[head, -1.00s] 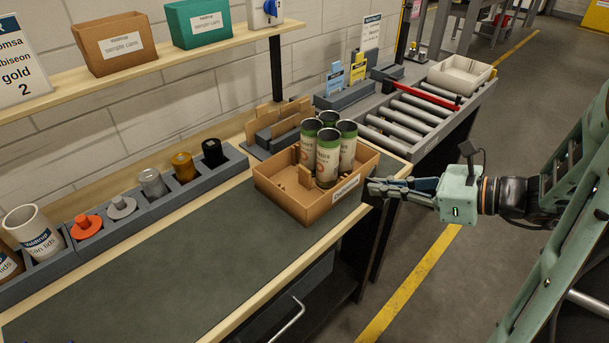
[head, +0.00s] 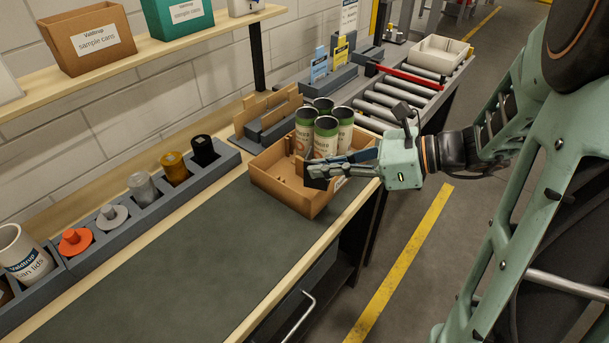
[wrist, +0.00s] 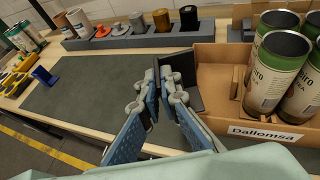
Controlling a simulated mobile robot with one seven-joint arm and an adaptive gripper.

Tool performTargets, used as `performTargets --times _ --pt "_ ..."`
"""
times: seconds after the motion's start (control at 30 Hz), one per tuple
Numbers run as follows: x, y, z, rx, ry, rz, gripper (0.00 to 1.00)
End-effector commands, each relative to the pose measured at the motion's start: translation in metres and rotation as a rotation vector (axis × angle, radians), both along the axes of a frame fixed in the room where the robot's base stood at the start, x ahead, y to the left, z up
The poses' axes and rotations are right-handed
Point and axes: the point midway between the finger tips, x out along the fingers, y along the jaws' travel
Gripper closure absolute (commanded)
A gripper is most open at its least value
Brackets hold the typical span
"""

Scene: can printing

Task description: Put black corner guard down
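The black corner guard (wrist: 182,70) is a dark angled piece at my fingertips. It also shows as a dark patch in the head view (head: 316,183). My gripper (wrist: 163,82) is closed on it, with its fingers partly hiding it. In the head view my gripper (head: 318,175) reaches in from the right over the near part of the open cardboard box (head: 283,194). In the wrist view the guard overlaps the box's left side; whether it touches the box, I cannot tell. Several green-topped cans (head: 325,135) stand upright in the box, behind my fingers.
The dark mat (head: 190,255) left of the box is clear. A grey rack (head: 130,220) with spools and cups runs along the wall side. A roller conveyor (head: 400,95) with a pale tray (head: 440,55) lies beyond the box. A blue piece (wrist: 45,75) sits at the mat's edge.

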Motion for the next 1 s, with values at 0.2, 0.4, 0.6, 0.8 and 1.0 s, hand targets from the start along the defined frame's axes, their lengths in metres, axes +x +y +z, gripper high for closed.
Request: performTargets --times 0.2,0.4,0.6,0.8,1.0 --pt "0.044 0.022 -0.030 0.001 0.003 0.003 1.00" --pt "0.066 0.034 -0.060 0.001 0.003 0.002 1.00" --pt "0.077 0.037 -0.071 0.000 -0.001 -0.001 1.00" --pt "0.082 0.040 -0.088 0.001 0.003 -0.001 1.00" --pt "0.081 0.040 -0.109 0.000 0.000 0.000 1.00"
